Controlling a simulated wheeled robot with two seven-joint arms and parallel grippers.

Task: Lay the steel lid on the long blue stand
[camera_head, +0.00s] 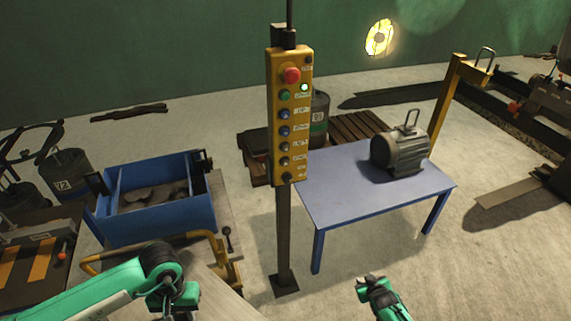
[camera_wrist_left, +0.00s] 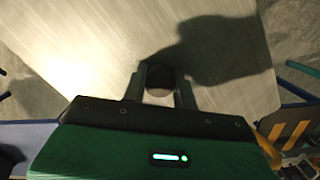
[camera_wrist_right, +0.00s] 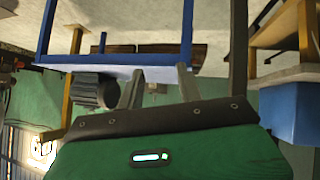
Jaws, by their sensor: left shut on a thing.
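The steel lid (camera_wrist_left: 90,50) is a broad brushed plate filling most of the left wrist view. My left gripper (camera_wrist_left: 158,88) is shut on its round dark knob. In the head view the lid (camera_head: 222,290) shows partly at the bottom, beside my left gripper (camera_head: 182,300), whose fingertips are hidden there. The blue table (camera_head: 335,205), seemingly the long blue stand, is to the right of the lid, beyond the control post. A grey motor (camera_head: 400,152) stands on its right part. My right gripper (camera_head: 370,283) is open and empty in front of the table; its fingers are apart in the right wrist view (camera_wrist_right: 160,85).
A yellow control box (camera_head: 290,115) on a post stands between lid and table. A blue bin (camera_head: 160,225) with grey contents is at left, with a yellow tube rail (camera_head: 190,236) in front. A pallet (camera_head: 355,127) lies behind the table. The table's left part is clear.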

